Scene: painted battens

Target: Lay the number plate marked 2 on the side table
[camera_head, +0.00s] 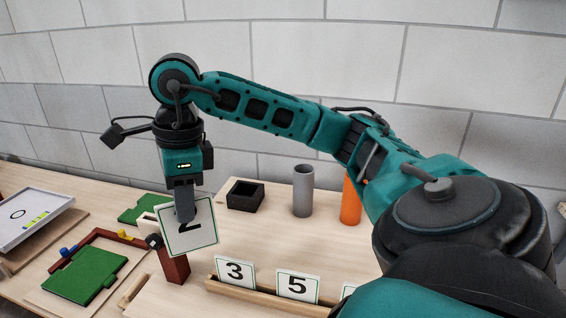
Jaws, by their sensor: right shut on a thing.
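The number plate marked 2 (197,239) is white with a thin dark border. It hangs slightly tilted in my right gripper (185,215), whose fingers are shut on its upper part and hide some of the digit. The plate is in front of a dark red block (174,268) and covers part of it; I cannot tell whether they touch. Pale wooden tabletops run across the lower view; I cannot tell for sure which one is the side table. My left gripper is not in view.
Plates marked 3 (234,272) and 5 (297,287) stand in a wooden rack (260,293). Behind are a black open box (245,195), a grey cylinder (303,190) and an orange cylinder (350,202).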

